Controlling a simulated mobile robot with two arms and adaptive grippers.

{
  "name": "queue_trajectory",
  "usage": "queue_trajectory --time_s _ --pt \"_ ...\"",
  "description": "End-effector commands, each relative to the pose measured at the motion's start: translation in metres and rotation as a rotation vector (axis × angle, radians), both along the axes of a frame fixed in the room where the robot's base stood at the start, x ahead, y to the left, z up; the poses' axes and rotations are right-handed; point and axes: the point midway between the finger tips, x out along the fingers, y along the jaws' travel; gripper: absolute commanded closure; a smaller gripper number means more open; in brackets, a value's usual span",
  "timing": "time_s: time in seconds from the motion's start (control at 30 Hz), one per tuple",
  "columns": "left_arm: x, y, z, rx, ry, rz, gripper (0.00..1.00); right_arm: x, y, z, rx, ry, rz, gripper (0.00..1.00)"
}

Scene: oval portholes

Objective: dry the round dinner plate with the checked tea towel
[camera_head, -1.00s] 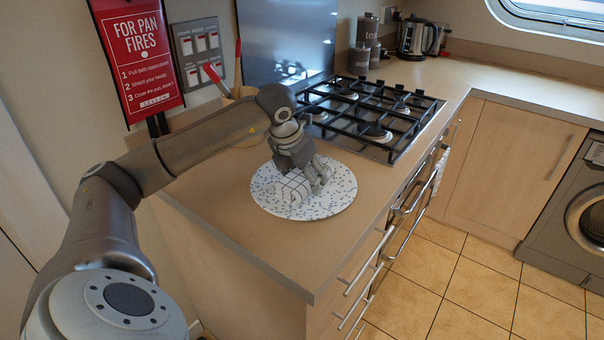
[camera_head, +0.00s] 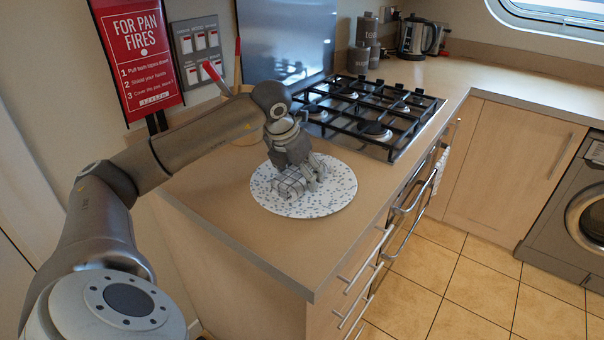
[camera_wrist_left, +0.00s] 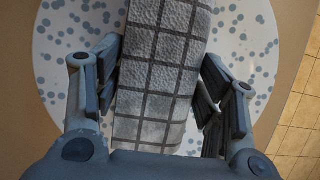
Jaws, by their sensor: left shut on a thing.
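The round dinner plate (camera_head: 335,197), white with blue-grey spots, lies flat on the wooden worktop near its front corner. The checked tea towel (camera_head: 289,184), pale with dark grid lines, is bunched on the plate's left and middle part. My left gripper (camera_head: 305,182) points down over the plate and is shut on the towel. In the left wrist view the towel (camera_wrist_left: 160,75) runs between the two fingers, with the spotted plate (camera_wrist_left: 245,40) on both sides of it. The towel's underside is hidden. My right gripper is in neither view.
A gas hob (camera_head: 372,112) with black grates is just behind the plate. A utensil pot (camera_head: 240,137) stands behind my left arm. A kettle (camera_head: 416,37) and grey canisters (camera_head: 366,38) are at the back. Bare worktop (camera_head: 225,205) lies left of the plate.

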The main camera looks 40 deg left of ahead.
Motion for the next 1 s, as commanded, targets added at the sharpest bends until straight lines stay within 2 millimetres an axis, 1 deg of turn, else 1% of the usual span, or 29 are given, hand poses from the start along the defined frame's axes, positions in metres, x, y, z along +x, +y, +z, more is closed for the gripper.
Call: queue_trajectory --time_s 0.23,0.43,0.53,0.67,1.0 --pt "0.001 -0.011 0.001 -0.003 0.004 -0.002 0.55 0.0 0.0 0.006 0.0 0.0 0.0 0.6" --pt "0.002 -0.01 0.001 -0.002 0.003 -0.002 0.55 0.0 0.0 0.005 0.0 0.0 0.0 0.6" --pt "0.002 -0.01 0.005 -0.002 0.002 -0.001 0.55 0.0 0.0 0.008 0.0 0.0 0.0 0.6" --pt "0.001 -0.009 0.017 -0.001 0.002 0.0 0.55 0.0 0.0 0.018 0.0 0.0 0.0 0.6" --pt "0.001 -0.006 0.06 -0.001 0.001 -0.001 0.55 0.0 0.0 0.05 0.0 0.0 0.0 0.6"
